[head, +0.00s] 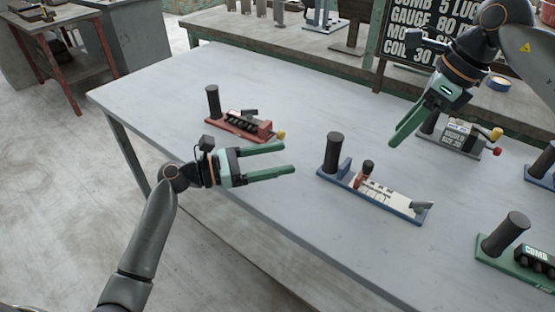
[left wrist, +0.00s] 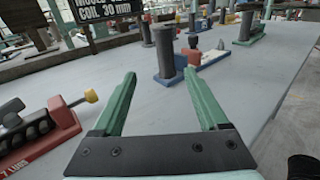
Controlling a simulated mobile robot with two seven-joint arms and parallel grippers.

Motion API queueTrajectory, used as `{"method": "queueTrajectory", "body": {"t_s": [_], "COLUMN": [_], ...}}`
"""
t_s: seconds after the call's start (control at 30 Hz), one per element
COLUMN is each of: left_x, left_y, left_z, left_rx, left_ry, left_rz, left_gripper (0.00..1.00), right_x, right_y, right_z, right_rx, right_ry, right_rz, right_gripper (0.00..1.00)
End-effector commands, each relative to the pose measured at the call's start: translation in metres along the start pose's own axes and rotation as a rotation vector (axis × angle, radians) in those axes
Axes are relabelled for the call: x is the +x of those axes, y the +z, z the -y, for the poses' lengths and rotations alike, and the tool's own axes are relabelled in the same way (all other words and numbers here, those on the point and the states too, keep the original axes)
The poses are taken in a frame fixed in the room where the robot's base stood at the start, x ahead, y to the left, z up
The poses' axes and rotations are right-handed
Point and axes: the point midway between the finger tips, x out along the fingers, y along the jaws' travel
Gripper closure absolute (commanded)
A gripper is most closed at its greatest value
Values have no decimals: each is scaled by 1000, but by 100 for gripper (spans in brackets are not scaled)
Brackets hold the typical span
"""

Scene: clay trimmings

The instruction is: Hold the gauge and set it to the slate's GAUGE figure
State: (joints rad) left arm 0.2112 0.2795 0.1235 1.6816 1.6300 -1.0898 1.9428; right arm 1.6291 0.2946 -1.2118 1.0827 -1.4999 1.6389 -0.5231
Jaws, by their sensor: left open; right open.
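A blue-based device with a black upright post, a pale marked plate and a brown-red slider (head: 385,197) stands mid-table; it looks like the gauge, but I cannot read its label. It also shows beyond my fingers in the left wrist view (left wrist: 212,62). My left gripper (head: 290,158) is open and empty, to the left of its post and apart from it. My right gripper (head: 399,140) is open and empty above the table, behind the blue device. The slate (head: 425,35) reads "GAUGE 80"; my right arm covers part of its text.
A red-based device (head: 233,124) stands behind my left gripper; "7 LUGS" shows on its base in the left wrist view. A grey device with yellow and red knobs (head: 459,136) is at the right. A green-based device marked COMB (head: 520,264) is at front right.

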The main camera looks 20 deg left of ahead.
Motion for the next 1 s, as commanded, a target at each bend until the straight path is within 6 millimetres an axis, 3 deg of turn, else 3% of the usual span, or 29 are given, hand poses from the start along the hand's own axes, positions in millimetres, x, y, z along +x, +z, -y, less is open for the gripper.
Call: {"method": "queueTrajectory", "body": {"t_s": [0.23,0.7,1.0], "left_x": [24,108,127], "left_y": [1,2,1], "left_z": [8,10,10], "left_rx": [-35,-32,-31], "left_ry": [-32,-28,-26], "left_rz": [13,10,8], "left_gripper": [24,24,24], "right_x": [0,0,0], "right_y": [0,0,0], "right_z": [0,0,0], "right_rx": [0,0,0], "right_ry": [0,0,0], "right_rz": [0,0,0], "right_gripper": [50,50,50]}}
